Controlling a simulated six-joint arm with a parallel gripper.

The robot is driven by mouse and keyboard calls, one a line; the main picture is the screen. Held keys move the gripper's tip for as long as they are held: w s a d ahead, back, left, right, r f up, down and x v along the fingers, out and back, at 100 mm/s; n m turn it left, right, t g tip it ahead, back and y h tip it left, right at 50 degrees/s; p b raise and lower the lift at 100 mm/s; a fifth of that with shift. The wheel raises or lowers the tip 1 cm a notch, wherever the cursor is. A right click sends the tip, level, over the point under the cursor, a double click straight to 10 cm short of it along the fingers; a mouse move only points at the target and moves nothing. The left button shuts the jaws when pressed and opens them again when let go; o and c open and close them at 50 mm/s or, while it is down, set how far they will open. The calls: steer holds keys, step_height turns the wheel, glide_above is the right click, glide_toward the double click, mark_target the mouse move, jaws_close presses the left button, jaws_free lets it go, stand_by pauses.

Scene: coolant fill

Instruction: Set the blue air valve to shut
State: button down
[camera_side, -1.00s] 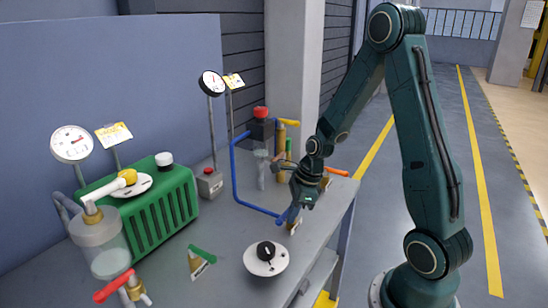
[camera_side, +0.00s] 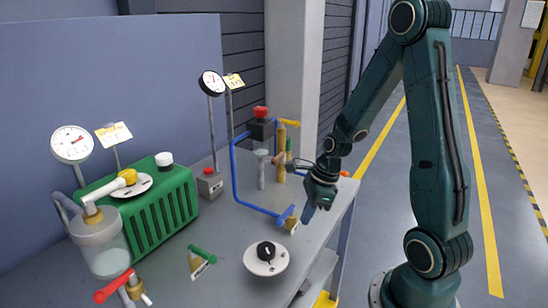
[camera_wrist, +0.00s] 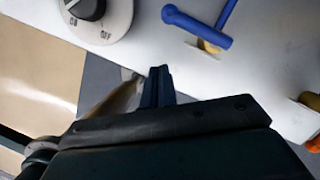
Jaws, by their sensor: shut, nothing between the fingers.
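The blue air valve (camera_side: 286,215) has a blue bar handle on a brass body at the end of the blue pipe (camera_side: 256,208), near the bench's front edge. In the wrist view its handle (camera_wrist: 197,25) looks crosswise to the pipe (camera_wrist: 227,12). A small tag by the valve is partly visible in the side view. My gripper (camera_side: 308,219) is shut and empty, just right of the valve and apart from it. In the wrist view the closed fingertips (camera_wrist: 157,85) point at the bench edge, below and left of the handle.
A black ON/OFF knob on a white disc (camera_side: 266,257) sits left of and nearer than the valve. A green-handled valve (camera_side: 202,254) and a red-handled valve (camera_side: 115,286) stand farther left. A grey stand with a red button (camera_side: 209,183) and a clear cylinder (camera_side: 261,170) stand behind.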

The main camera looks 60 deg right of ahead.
steer(key=a+v, duration=0.1)
steer(key=v, duration=0.8)
steer(key=shift+s+a+r, duration=0.2)
steer(key=shift+s+a, duration=0.05)
steer(key=s+a+r+n+t+h, duration=0.1)
steer(key=s+a+r+n, duration=0.3)
steer(key=n, duration=1)
steer(key=s+a+r+n+t+h, duration=0.1)
steer(key=s+a+r+n, duration=0.3)
steer(key=n, duration=1)
steer(key=a+r, duration=0.3)
steer(key=shift+s+a+r+n+t, duration=0.2)
steer(key=shift+a+r+n+t, duration=0.1)
steer(key=shift+a+n+t, duration=0.1)
